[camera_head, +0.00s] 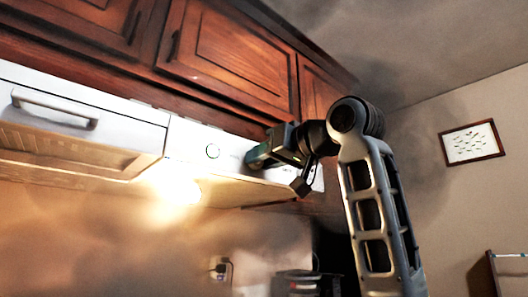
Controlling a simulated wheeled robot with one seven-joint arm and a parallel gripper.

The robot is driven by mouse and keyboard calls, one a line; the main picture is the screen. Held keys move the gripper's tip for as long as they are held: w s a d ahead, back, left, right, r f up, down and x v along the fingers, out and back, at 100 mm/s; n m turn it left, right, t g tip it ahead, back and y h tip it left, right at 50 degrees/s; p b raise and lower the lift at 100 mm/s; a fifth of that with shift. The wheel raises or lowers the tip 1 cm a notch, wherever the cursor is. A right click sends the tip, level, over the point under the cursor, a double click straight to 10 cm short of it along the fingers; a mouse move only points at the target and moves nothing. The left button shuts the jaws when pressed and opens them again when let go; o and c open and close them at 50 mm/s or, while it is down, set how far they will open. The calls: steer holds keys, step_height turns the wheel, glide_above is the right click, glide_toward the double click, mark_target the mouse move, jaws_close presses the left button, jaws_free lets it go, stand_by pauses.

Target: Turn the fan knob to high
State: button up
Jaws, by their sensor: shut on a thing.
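The white range hood panel (180,140) runs under the dark wood cabinets. My gripper (253,160) is against the right part of the hood front, shut on the fan knob. The gripper hides that knob, so its setting cannot be read. My arm comes in from the lower right.
A drawer-like hood section with a bar handle (55,108) is at the left. A lamp (178,190) glows under the hood. Dark wood cabinets (230,60) hang just above my gripper. A dark appliance (297,282) stands below. The right wall has a framed picture (472,142).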

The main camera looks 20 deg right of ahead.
steer(key=shift+m+p, duration=2.5)
steer(key=shift+m, duration=2.4)
steer(key=o, duration=1)
steer(key=shift+o, duration=0.2)
steer(key=b+v, duration=0.1)
steer(key=v, duration=0.6)
steer(key=shift+s+d+b, duration=0.15)
steer(key=shift+s+b, duration=0.2)
